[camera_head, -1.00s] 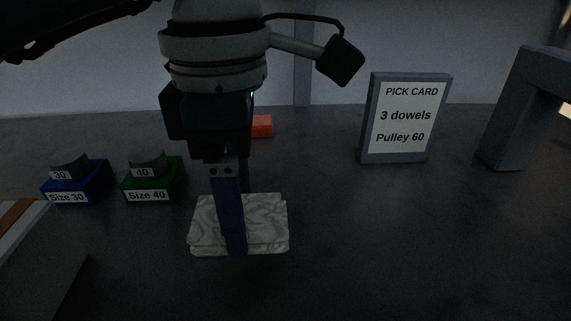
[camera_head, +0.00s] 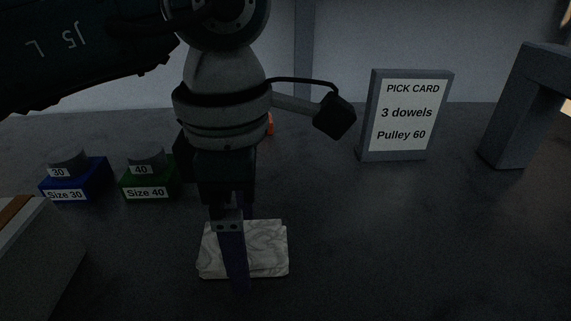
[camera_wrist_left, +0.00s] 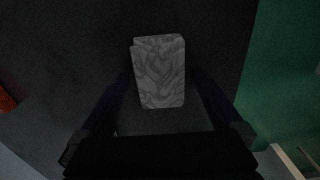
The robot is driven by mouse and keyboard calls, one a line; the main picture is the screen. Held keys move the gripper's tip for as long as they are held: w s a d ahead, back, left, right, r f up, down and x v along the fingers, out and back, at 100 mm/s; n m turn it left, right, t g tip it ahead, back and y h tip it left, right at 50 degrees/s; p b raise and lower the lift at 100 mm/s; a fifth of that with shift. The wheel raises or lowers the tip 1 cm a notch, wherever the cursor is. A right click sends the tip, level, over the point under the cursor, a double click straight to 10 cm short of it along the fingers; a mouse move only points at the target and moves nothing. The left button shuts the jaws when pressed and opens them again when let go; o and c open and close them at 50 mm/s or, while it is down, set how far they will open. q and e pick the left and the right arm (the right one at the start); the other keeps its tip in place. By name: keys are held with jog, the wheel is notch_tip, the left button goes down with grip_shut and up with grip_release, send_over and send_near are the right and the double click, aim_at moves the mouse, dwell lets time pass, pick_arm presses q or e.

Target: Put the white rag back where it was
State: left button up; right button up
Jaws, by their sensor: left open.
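The white rag (camera_head: 262,250) is a folded, grey-veined pad on the dark bench, in the lower middle of the head view. It also shows in the left wrist view (camera_wrist_left: 160,72), between the fingers. My left gripper (camera_head: 241,252) points down over the rag and is open, with one finger in front of it and the other mostly hidden behind. In the left wrist view, my left gripper (camera_wrist_left: 161,85) has a finger on each side of the rag, with narrow dark gaps. My right gripper is not in view.
A blue Size 30 block (camera_head: 75,182) and a green Size 40 block (camera_head: 150,183) stand at left. An orange item (camera_head: 270,124) is mostly hidden behind my arm. The pick card (camera_head: 407,115) and a grey frame (camera_head: 520,105) stand at right. The bench right of the rag is clear.

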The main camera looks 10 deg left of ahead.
pick_arm(q)
notch_tip(320, 180, up, 12)
jog(key=shift+r, duration=0.15)
dwell(0.5)
